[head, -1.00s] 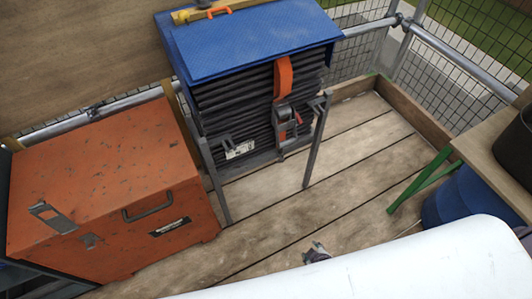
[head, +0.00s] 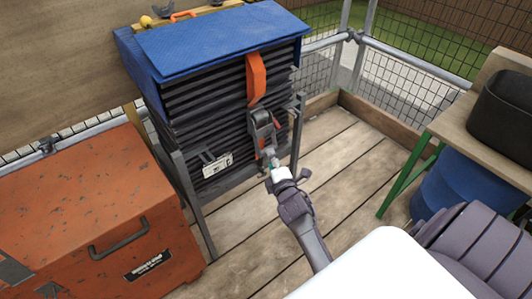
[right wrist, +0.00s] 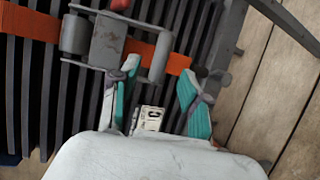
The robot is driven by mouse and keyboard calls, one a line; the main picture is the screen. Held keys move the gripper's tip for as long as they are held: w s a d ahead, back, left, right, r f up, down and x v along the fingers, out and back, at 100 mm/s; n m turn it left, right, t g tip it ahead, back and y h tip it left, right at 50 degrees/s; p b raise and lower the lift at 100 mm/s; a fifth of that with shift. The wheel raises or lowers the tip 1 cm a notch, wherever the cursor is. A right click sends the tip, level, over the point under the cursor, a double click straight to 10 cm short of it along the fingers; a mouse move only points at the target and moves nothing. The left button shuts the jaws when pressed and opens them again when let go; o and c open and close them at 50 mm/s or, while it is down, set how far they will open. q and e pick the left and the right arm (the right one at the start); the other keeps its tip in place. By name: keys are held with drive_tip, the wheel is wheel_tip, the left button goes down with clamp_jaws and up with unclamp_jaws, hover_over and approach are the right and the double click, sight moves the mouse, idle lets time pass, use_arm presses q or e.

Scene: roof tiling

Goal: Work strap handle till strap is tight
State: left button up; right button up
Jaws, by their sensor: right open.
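An orange strap (head: 256,78) runs down the front of a stack of dark tiles (head: 205,105) to a grey metal ratchet with its handle (head: 262,128). The ratchet (right wrist: 118,42) also shows in the right wrist view, with the strap (right wrist: 35,20) running across behind it. My right gripper (head: 271,164) is just below the ratchet in the head view. In the right wrist view the gripper (right wrist: 160,92) is open, its two teal-padded fingers apart. The left finger reaches close to the ratchet's frame; I cannot tell whether they touch. My left gripper is out of view.
A blue cover (head: 215,38) lies on the stack, which stands between grey posts (head: 182,185). An orange metal chest (head: 90,215) is at the left. A bench (head: 460,130) with a black tub (head: 502,108) and a blue drum (head: 450,190) are at the right. Plank floor between is clear.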

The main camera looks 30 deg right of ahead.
sight(264, 135)
drive_tip(key=shift+b+x, duration=0.6)
drive_tip(key=shift+x, duration=2.5)
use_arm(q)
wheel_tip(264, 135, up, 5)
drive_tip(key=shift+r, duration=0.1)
use_arm(e)
clamp_jaws()
